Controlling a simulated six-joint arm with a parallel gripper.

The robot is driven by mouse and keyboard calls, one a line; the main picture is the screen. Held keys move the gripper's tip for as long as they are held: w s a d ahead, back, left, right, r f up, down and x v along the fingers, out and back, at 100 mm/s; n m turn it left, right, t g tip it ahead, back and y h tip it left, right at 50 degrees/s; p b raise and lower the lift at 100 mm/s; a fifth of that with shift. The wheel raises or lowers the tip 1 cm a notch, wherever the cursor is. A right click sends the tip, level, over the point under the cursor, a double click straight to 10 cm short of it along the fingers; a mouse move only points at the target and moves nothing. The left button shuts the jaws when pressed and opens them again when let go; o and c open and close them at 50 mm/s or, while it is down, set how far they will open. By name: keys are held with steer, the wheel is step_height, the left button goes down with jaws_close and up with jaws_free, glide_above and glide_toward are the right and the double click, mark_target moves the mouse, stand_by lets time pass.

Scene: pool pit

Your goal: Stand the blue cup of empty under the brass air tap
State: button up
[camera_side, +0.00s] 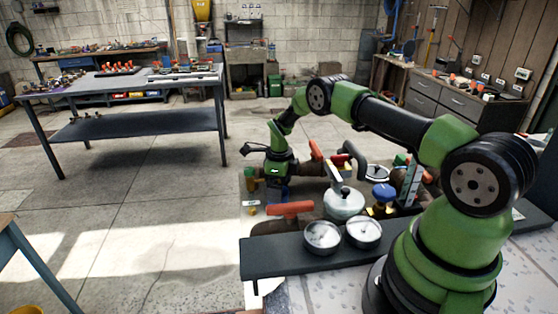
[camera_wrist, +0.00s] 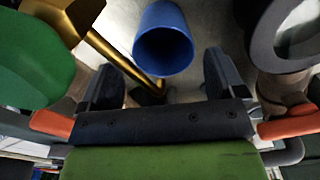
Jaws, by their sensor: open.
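A blue cup (camera_wrist: 163,38) shows in the wrist view, top centre, its round open mouth facing the camera and its inside looking empty. My gripper (camera_wrist: 160,66) is open, one dark finger at the lower left of the cup and one at the lower right, with gaps between them and the cup. A brass pipe (camera_wrist: 102,42) runs diagonally from the upper left toward the area below the cup; I take it for the air tap, though its outlet is not clear. In the side view my gripper (camera_side: 278,186) is low at the bench's left edge, with a blue patch there that is likely the cup.
In the side view two gauges (camera_side: 322,235), a silver domed vessel (camera_side: 343,203) and a red-handled part (camera_side: 290,208) crowd the bench.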

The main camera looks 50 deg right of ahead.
step_height(320, 180, up, 10)
steer(key=shift+w, duration=0.1)
steer(key=s+a+r+n+t, duration=0.2)
steer(key=a+r+n, duration=0.25)
steer(key=r, duration=0.45)
steer(key=s+a+r+n+t, duration=0.1)
steer(key=s+a+r+n, duration=0.25)
steer(key=r+n, duration=0.45)
steer(key=s+a+r+n+t+y, duration=0.1)
steer(key=s+a+r+n+t, duration=0.1)
steer(key=s+a+n, duration=0.3)
steer(key=s+a+r+n+t+y, duration=0.1)
steer(key=s+a+r+n, duration=0.4)
steer(key=s+n, duration=0.5)
steer(key=s+t, duration=0.1)
steer(key=s, duration=0.3)
steer(key=shift+s, duration=0.15)
steer(key=shift+r, duration=0.1)
steer(key=shift+c, duration=0.5)
